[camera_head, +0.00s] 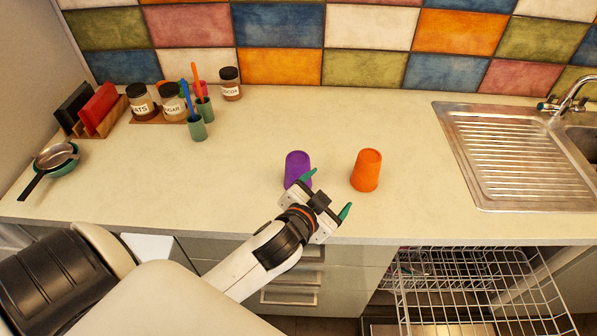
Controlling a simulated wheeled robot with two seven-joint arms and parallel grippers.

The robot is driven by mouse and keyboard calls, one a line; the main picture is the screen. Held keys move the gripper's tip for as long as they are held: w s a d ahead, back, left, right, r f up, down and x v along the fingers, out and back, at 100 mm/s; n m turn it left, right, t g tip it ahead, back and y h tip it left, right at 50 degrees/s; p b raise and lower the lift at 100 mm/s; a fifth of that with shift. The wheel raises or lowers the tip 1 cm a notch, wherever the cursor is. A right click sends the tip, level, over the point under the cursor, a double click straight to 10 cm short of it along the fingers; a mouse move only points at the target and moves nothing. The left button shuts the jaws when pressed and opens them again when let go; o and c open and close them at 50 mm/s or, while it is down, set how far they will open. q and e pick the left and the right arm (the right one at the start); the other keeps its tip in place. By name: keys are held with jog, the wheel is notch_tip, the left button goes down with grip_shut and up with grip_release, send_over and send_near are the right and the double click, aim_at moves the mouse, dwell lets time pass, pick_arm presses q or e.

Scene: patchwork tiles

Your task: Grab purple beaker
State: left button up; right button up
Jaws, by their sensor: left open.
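The purple beaker (297,166) stands upside down on the pale counter, near the middle of the head view. My left gripper (328,194) reaches in from the left over the counter's front edge. It is open, with its two green fingertips spread apart. One fingertip overlaps the lower right of the beaker in the picture; I cannot tell whether it touches. Nothing shows between the fingers. The lower part of the beaker is partly hidden by the gripper. My right gripper is not in view.
An orange beaker (366,170) stands to the right of the purple one. A metal sink drainer (512,155) is at the right. Jars (173,103), green cups (197,128) and a pan (54,156) are at the left. A wire dish rack (480,290) sticks out below the counter.

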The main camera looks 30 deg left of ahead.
pick_arm(q)
jog(key=w+d+r+m+t+h, duration=0.2)
jog(key=r, duration=0.3)
jog(key=w+d+r+m+t+h, duration=0.1)
jog(key=w+d+r+m+t, duration=0.1)
jog(key=w+r+t, duration=0.15)
jog(key=s+d+r+m+g+h, duration=0.2)
jog(key=d+r+m+g+h, duration=0.2)
jog(key=d+r+m+h, duration=0.75)
jog(key=m+g+y, duration=1.4)
send_near(298, 159)
jog(key=shift+w+d+f, duration=0.25)
jog(key=shift+w+f, duration=0.05)
jog(key=shift+w, duration=0.15)
jog(key=shift+a+f+p, duration=0.2)
jog(key=shift+a+p, duration=0.1)
jog(key=shift+p, duration=0.05)
jog(key=f, duration=0.2)
jog(key=f+p, duration=0.1)
jog(key=f, duration=0.1)
jog(key=f+p, duration=0.1)
jog(key=f, duration=0.1)
jog(key=shift+w, duration=0.3)
notch_tip(298, 159, down, 5)
jog(key=p, duration=0.3)
jog(key=shift+w+a+r, duration=0.1)
jog(key=shift+a, duration=0.1)
jog(key=shift+w+f, duration=0.1)
jog(key=shift+f, duration=0.25)
